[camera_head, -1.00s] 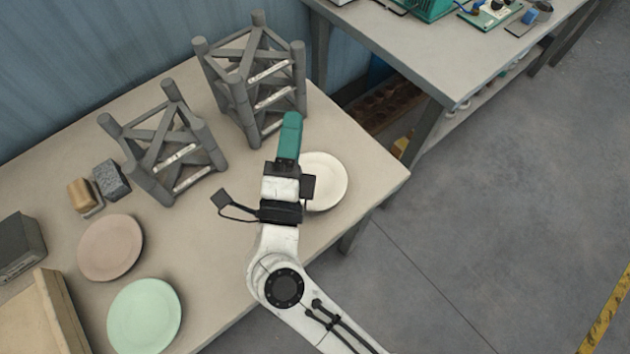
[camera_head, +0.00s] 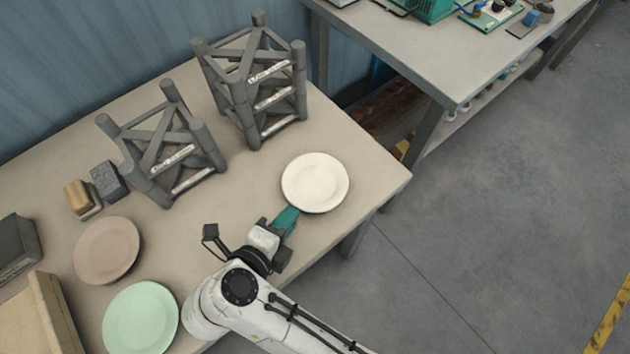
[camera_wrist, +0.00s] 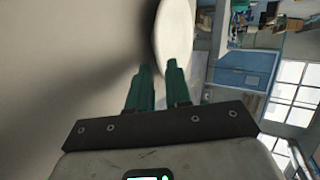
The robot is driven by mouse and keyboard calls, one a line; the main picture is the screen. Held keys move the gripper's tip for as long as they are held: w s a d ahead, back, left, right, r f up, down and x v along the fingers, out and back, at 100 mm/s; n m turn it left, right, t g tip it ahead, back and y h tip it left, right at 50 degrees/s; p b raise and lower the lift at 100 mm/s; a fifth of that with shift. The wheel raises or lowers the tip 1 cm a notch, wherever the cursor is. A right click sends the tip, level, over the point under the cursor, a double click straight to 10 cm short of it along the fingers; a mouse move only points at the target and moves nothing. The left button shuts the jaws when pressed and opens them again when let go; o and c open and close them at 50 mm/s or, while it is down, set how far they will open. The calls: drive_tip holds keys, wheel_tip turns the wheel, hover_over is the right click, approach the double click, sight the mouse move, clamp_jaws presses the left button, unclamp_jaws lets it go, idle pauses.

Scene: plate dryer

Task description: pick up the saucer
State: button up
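A round white saucer (camera_head: 315,182) lies on the table near its right corner. My gripper (camera_head: 291,213), with green fingers, is at the saucer's near-left rim in the head view. In the wrist view the two fingers (camera_wrist: 158,68) stand apart with a narrow gap, and the rim is at the fingertips, closest to the right finger. I cannot tell whether the rim lies between the fingers or is touched.
A pinkish-brown plate (camera_head: 107,250) and a mint-green plate (camera_head: 141,318) lie at the left. Two grey racks (camera_head: 165,150) (camera_head: 255,85) stand behind. A sponge (camera_head: 80,197) and a grey block (camera_head: 110,180) sit left of them. The table's front edge is close to my arm.

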sight(300, 207)
drive_tip(key=shift+x, duration=2.8)
clamp_jaws()
